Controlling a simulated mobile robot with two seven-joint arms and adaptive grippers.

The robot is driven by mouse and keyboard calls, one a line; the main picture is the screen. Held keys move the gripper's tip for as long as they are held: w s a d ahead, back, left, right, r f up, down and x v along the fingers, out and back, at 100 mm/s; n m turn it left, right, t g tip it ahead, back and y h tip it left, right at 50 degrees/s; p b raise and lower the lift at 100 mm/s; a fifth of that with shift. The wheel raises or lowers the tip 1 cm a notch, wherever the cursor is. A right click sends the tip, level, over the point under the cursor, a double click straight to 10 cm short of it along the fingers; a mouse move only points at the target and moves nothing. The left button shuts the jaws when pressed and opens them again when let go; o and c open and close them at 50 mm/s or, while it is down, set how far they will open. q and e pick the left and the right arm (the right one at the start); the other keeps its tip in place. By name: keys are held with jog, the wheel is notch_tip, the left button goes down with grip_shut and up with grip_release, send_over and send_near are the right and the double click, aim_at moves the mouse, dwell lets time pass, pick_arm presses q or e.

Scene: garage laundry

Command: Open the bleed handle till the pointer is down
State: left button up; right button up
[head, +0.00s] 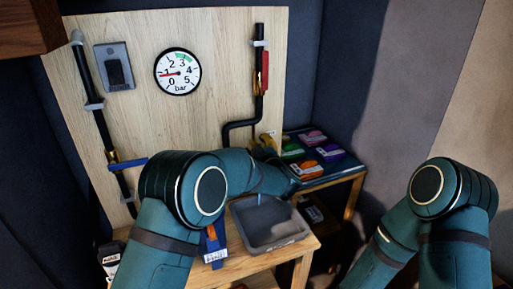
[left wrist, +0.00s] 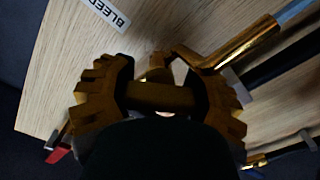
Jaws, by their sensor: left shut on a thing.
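The pressure gauge (head: 178,72) is on the wooden board, its red pointer lying to the left near 1 bar. The green band is at its top. In the left wrist view my left gripper (left wrist: 160,98) is shut on a dark yellow bar, the bleed handle (left wrist: 150,94), by a label reading BLEED (left wrist: 108,12). In the head view my left forearm hides most of this gripper. A little yellow shows above it, near the foot of the right pipe. My right arm stands at the right edge, its gripper out of view.
A red lever (head: 265,71) is on the right black pipe (head: 259,45). A blue handle (head: 127,162) is on the left pipe (head: 91,90). A grey tray (head: 305,238) stands on the wooden bench below. Coloured packets (head: 330,153) lie on the shelf at right.

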pick_arm(q)
jog(key=shift+d, duration=0.1)
jog(key=o, duration=1.2)
jog(key=shift+s, duration=0.1)
jog(key=shift+o, duration=0.2)
jog(key=v, duration=1.2)
